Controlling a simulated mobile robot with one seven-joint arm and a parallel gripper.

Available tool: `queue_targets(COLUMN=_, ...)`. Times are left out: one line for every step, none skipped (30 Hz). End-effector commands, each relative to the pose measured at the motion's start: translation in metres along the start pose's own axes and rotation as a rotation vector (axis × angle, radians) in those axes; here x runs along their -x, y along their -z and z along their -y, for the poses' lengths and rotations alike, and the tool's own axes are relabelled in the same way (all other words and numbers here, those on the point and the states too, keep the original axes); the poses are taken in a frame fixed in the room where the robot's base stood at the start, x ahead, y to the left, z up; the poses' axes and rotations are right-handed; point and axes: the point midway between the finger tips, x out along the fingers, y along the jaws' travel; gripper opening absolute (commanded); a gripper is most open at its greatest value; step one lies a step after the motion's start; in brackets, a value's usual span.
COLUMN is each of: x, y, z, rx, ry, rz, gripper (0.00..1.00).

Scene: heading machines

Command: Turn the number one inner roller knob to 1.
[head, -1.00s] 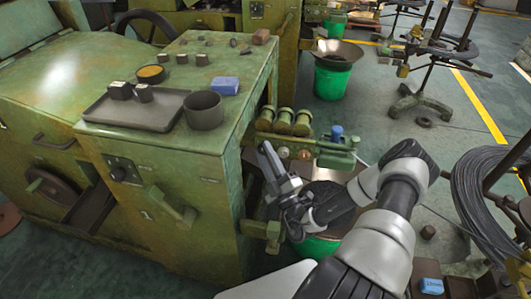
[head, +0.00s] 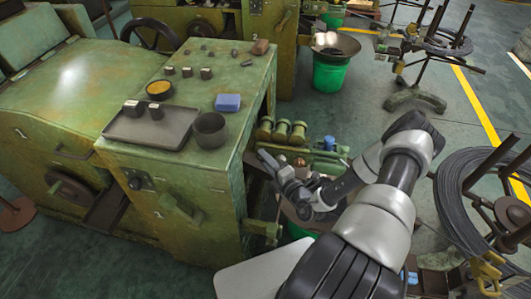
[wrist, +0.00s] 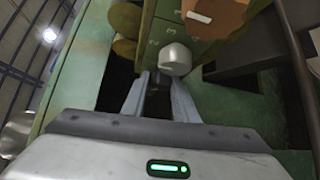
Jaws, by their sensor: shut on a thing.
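The inner roller unit shows in the head view as a green block with several yellowish rollers (head: 282,130) on top and knobs along its front. In the wrist view a pale grey knob (wrist: 175,58) and a copper-coloured knob (wrist: 215,14) stand on the green numbered panel (wrist: 160,32). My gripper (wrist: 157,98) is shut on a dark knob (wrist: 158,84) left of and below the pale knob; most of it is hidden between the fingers. In the head view my gripper (head: 268,164) is at the unit's left end. I cannot read the held knob's setting.
The green machine (head: 195,190) stands close left of my gripper, with a tray (head: 150,130), a dark cup (head: 210,130) and a blue block (head: 228,102) on top. A green bucket (head: 330,74) stands behind. A wire coil (head: 465,185) is at right.

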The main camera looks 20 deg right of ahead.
Motion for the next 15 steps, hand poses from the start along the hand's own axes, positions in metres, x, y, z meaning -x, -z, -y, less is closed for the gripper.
queue_targets(x=0.0009, y=-0.0002, z=-0.0047, rx=0.016, ry=0.017, rz=-0.001, gripper=0.04)
queue_targets(x=0.0009, y=-0.0004, z=-0.0045, rx=0.025, ry=0.026, rz=0.000, gripper=0.04)
queue_targets(x=0.0009, y=-0.0005, z=-0.0041, rx=0.036, ry=0.037, rz=0.000, gripper=0.04)
queue_targets(x=0.0009, y=-0.0004, z=-0.0038, rx=0.044, ry=0.045, rz=0.000, gripper=0.04)
queue_targets(x=0.0008, y=-0.0003, z=-0.0035, rx=0.050, ry=0.052, rz=0.000, gripper=0.04)
queue_targets(x=0.0008, y=-0.0004, z=-0.0030, rx=0.058, ry=0.060, rz=0.000, gripper=0.04)
queue_targets(x=0.0008, y=-0.0005, z=-0.0026, rx=0.063, ry=0.065, rz=0.001, gripper=0.04)
queue_targets(x=0.0008, y=-0.0006, z=-0.0024, rx=0.068, ry=0.069, rz=0.001, gripper=0.04)
queue_targets(x=0.0007, y=-0.0005, z=-0.0021, rx=0.072, ry=0.074, rz=0.001, gripper=0.04)
queue_targets(x=0.0007, y=-0.0005, z=-0.0019, rx=0.075, ry=0.076, rz=0.001, gripper=0.04)
queue_targets(x=0.0006, y=-0.0005, z=-0.0017, rx=0.077, ry=0.079, rz=0.001, gripper=0.04)
queue_targets(x=0.0006, y=-0.0004, z=-0.0014, rx=0.080, ry=0.081, rz=0.001, gripper=0.04)
queue_targets(x=0.0005, y=-0.0004, z=-0.0012, rx=0.081, ry=0.082, rz=0.001, gripper=0.04)
queue_targets(x=0.0005, y=-0.0004, z=-0.0010, rx=0.082, ry=0.083, rz=0.001, gripper=0.04)
queue_targets(x=0.0005, y=-0.0005, z=-0.0008, rx=0.083, ry=0.084, rz=0.001, gripper=0.04)
